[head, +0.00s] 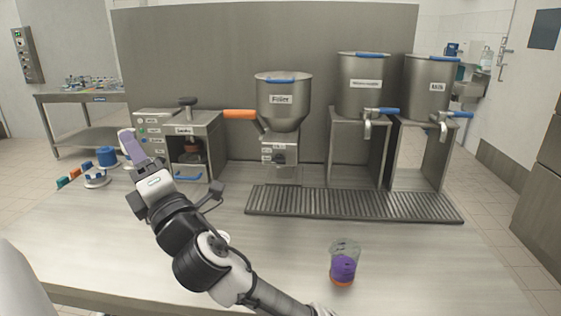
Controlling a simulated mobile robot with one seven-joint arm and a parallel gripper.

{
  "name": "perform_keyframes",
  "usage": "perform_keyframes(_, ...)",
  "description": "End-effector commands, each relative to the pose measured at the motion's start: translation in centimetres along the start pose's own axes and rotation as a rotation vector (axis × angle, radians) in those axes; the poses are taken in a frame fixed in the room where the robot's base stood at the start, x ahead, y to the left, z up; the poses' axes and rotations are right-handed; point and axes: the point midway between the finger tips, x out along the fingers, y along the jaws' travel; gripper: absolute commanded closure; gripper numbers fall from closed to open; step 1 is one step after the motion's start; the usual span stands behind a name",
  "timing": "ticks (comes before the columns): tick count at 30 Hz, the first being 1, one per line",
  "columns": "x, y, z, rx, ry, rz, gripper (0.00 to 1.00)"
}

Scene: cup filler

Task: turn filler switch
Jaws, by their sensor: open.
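The filler (282,105) is a steel hopper with a blue-edged rim and a "Filler" label, at the back middle of the table. An orange handle (239,114) sticks out from its left side, roughly level. Under the hopper is a small panel (280,152) with dark marks; I cannot tell whether the switch is on it or is the orange handle. My gripper (132,145) is open, with nothing seen in it. It is at the left, in front of the left machine and well apart from the filler. My arm crosses the front left of the table.
A glass (343,262) with purple and orange contents stands at the front. A ridged drip tray (350,205) lies before two tapped steel tanks (364,85). A steel machine (190,140) stands left of the filler. Small blue-topped items (105,157) sit at the left edge.

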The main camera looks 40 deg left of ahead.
Motion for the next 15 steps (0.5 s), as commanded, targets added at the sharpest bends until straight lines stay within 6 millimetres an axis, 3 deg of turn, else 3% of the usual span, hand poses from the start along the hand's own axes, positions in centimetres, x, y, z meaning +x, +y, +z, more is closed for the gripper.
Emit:
perform_keyframes(3, 0.0, -7.9, 5.9, -0.468, -0.109, -0.311, 0.38)
perform_keyframes(6, -2.5, -13.4, 11.9, -0.823, -0.168, -0.576, 0.38)
perform_keyframes(10, -6.7, -17.3, 18.9, -1.163, -0.203, -0.860, 0.38)
perform_keyframes(12, -8.5, -18.2, 21.4, -1.276, -0.210, -0.965, 0.38)
perform_keyframes(15, -10.0, -18.8, 23.3, -1.361, -0.212, -1.049, 0.38)
